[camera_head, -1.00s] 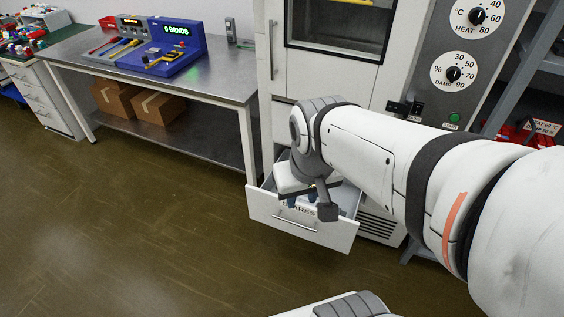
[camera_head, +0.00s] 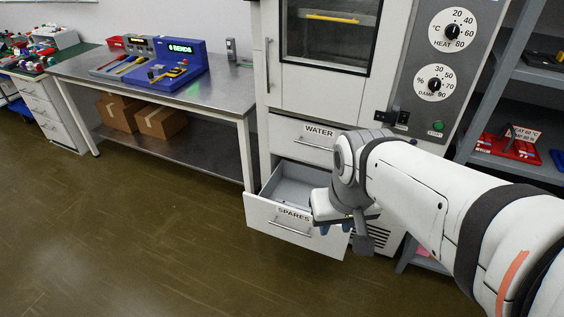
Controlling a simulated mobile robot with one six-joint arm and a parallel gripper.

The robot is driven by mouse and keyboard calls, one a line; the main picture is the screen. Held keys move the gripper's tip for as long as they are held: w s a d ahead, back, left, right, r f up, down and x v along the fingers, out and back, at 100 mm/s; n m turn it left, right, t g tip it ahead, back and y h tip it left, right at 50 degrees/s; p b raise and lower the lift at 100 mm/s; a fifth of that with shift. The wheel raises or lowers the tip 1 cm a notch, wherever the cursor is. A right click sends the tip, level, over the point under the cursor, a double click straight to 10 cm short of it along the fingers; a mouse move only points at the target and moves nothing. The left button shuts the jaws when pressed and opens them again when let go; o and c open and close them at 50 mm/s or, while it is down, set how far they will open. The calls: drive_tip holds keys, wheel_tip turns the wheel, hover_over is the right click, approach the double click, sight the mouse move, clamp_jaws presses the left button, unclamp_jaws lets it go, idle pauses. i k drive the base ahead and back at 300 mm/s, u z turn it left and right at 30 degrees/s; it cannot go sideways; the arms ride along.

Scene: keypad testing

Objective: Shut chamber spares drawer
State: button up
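The white spares drawer (camera_head: 262,211), labelled SPARES, stands pulled out at the bottom of the chamber cabinet. Its grey inside shows at the left and looks empty there; my arm hides the right part. The drawer's bar handle (camera_head: 290,229) runs across its front. My gripper (camera_head: 343,226) hangs over the right end of the drawer, with its dark fingertips pointing down. The view is too small and covered to show the gap between the fingers, or whether they touch the drawer.
The shut WATER drawer (camera_head: 301,141) sits just above. The chamber (camera_head: 330,30) has a glass door and a dial panel (camera_head: 441,80). A metal bench (camera_head: 225,95) stands to the left, and a grey shelf rack (camera_head: 540,76) to the right. The floor in front of the drawer is clear.

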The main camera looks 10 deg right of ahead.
sight(291, 182)
drive_tip(key=u, duration=0.05)
drive_tip(key=i, duration=1)
drive_tip(key=z, duration=0.25)
drive_tip(key=k, duration=1)
drive_tip(key=u, duration=0.35)
drive_tip(key=i, duration=1)
